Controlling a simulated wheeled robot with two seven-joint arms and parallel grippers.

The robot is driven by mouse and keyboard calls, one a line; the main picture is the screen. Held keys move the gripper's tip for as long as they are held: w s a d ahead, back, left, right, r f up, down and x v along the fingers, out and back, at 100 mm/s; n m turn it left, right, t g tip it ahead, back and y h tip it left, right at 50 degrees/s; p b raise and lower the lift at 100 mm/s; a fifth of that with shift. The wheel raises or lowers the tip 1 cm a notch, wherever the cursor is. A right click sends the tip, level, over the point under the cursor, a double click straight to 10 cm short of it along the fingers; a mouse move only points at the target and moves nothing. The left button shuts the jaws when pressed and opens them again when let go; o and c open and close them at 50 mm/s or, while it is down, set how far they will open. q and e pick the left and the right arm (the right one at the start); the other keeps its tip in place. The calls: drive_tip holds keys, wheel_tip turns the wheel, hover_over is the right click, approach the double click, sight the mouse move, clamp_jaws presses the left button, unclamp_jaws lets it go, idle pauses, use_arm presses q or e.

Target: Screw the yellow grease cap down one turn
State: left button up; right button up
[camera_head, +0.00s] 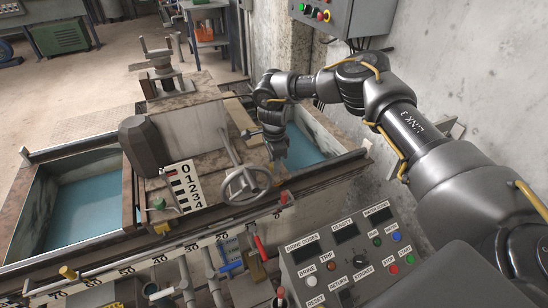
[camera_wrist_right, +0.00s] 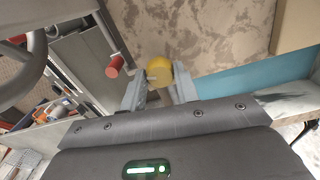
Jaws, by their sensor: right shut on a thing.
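The yellow grease cap (camera_wrist_right: 159,70) shows in the right wrist view as a round yellow piece between the two grey fingers. My right gripper (camera_wrist_right: 160,84) is shut on it. In the head view the right gripper (camera_head: 279,158) points down over the machine deck, just right of and behind the grey handwheel (camera_head: 247,184); the cap is hidden there by the gripper. The cap's thread and its seat cannot be made out. My left gripper is not in view.
A red-ended lever (camera_head: 284,197) stands near the handwheel. Blue water tanks (camera_head: 83,210) lie on both sides of the deck. A labelled control panel (camera_head: 352,255) is in front at the right, and a rough wall (camera_head: 440,60) stands behind my arm.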

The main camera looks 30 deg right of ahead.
drive_tip(key=m+p, duration=0.2)
drive_tip(key=m, duration=0.6)
drive_tip(key=shift+p, duration=0.35)
drive_tip(key=shift+m, duration=0.9)
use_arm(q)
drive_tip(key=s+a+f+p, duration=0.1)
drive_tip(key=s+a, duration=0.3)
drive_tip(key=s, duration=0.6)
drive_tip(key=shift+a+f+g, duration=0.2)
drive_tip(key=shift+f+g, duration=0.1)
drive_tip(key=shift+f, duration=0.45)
use_arm(e)
drive_tip(key=shift+m, duration=1.6)
drive_tip(key=shift+w, duration=0.1)
drive_tip(key=o, duration=1)
drive_tip(key=shift+c, duration=0.2)
drive_tip(key=shift+r, duration=0.1)
